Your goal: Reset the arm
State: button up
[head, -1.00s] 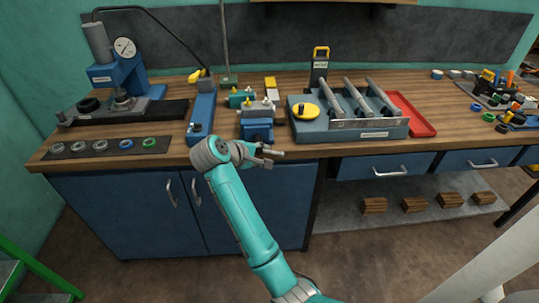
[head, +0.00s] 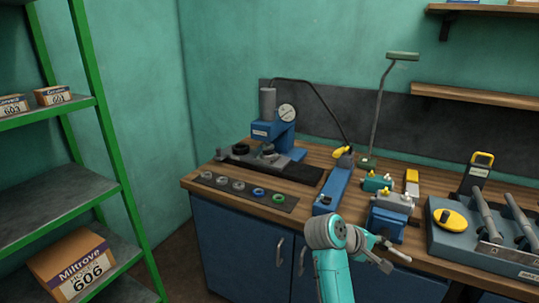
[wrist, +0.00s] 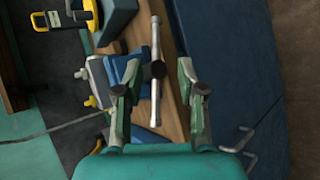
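My gripper (head: 384,254) is at the front edge of the workbench, just in front of the blue vise (head: 388,225). In the wrist view my gripper (wrist: 158,85) has its two fingers spread apart. The vise's silver handle bar (wrist: 155,35) with its dark hub shows between the fingers. I cannot tell whether either finger touches it. The blue vise body (wrist: 130,75) lies beyond, partly hidden by the left finger.
The workbench (head: 318,190) carries a blue press (head: 275,135), a mat with several rings (head: 240,190) and a grey tool holder (head: 455,240). Blue cabinet doors (head: 240,245) stand below. A green shelf rack (head: 90,110) with boxes stands at the left.

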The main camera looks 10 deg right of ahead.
jog(key=s+d+f+n+t+h, duration=0.1)
jog(key=s+n+h, duration=0.4)
jog(key=s+n, duration=0.3)
jog(key=s+d+f+n+t+h, duration=0.15)
jog(key=s+n+h, duration=0.35)
jog(key=s, duration=0.5)
jog(key=s+a+m+t+y, duration=0.7)
jog(key=a+m+t, duration=0.1)
jog(key=m, duration=0.9)
jog(key=s+a+m+t+y, duration=0.6)
jog(key=s+a+m+t, duration=0.25)
jog(key=m, duration=0.85)
jog(key=s+a+f+n+g+y, duration=0.3)
jog(key=s+n, duration=0.2)
jog(key=n, duration=0.3)
jog(key=s+a+f+n+g+y, duration=0.2)
jog(key=s+a+f+n+y, duration=0.1)
jog(key=s+n, duration=0.3)
jog(key=n+y, duration=0.1)
jog(key=n, duration=0.1)
jog(key=shift+s+f+n+g+y, duration=0.2)
jog(key=shift+f+n+g+y, duration=0.1)
jog(key=shift+f+n+g, duration=0.1)
